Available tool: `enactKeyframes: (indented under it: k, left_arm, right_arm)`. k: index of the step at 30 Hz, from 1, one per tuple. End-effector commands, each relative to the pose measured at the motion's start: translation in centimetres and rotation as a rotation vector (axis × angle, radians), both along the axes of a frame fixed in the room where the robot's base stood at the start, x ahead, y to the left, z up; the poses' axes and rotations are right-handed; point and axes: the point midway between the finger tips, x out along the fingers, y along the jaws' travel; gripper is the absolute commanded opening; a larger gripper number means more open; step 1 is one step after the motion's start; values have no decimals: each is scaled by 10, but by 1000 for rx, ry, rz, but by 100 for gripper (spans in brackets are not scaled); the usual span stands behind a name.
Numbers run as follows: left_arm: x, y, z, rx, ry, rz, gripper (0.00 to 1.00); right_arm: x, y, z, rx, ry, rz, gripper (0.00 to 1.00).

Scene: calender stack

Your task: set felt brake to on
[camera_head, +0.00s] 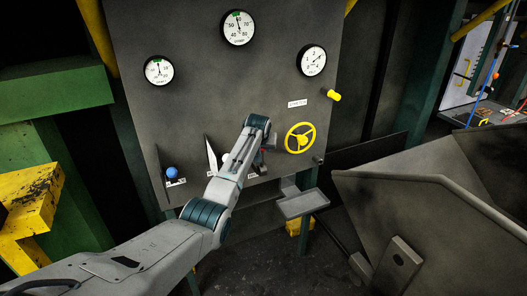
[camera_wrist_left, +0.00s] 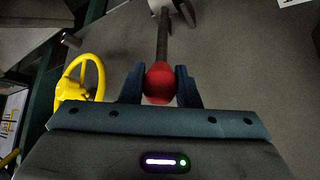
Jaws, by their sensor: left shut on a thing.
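In the left wrist view a red ball knob (camera_wrist_left: 159,86) sits at the end of a dark lever rod (camera_wrist_left: 163,40) that runs to the panel. My left gripper (camera_wrist_left: 160,80) is shut on this knob, one finger on each side. In the head view my left gripper (camera_head: 262,160) is at the lower middle of the grey panel (camera_head: 200,110), left of the yellow handwheel. My arm and gripper hide most of the lever there. The small labels are too small to read, so I cannot tell the lever's marked position. My right gripper is not in view.
A yellow handwheel (camera_head: 300,138) is close to the right of my left gripper. A blue-knobbed lever (camera_head: 171,173) is to the left. Several gauges, including the top one (camera_head: 238,28), sit above. A yellow knob (camera_head: 334,96) and a small grey tray (camera_head: 302,204) are at the right.

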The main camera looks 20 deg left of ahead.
Motion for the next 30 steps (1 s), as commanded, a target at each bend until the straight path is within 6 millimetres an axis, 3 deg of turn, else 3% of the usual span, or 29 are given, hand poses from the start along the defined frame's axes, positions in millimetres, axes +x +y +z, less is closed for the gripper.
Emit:
enactKeyframes:
  k: [21, 22, 24, 25, 30]
  left_arm:
    - [5, 7, 0, -47, 40, 0, 0]
    - [5, 7, 0, -47, 40, 0, 33]
    - [5, 7, 0, -46, 40, 0, 46]
    - [5, 7, 0, -46, 40, 0, 50]
    - [5, 6, 0, -46, 40, 0, 50]
  right_arm:
    - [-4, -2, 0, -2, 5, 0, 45]
    - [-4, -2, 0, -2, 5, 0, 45]
    - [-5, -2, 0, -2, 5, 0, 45]
    - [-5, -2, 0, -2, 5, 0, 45]
    - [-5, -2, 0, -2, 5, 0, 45]
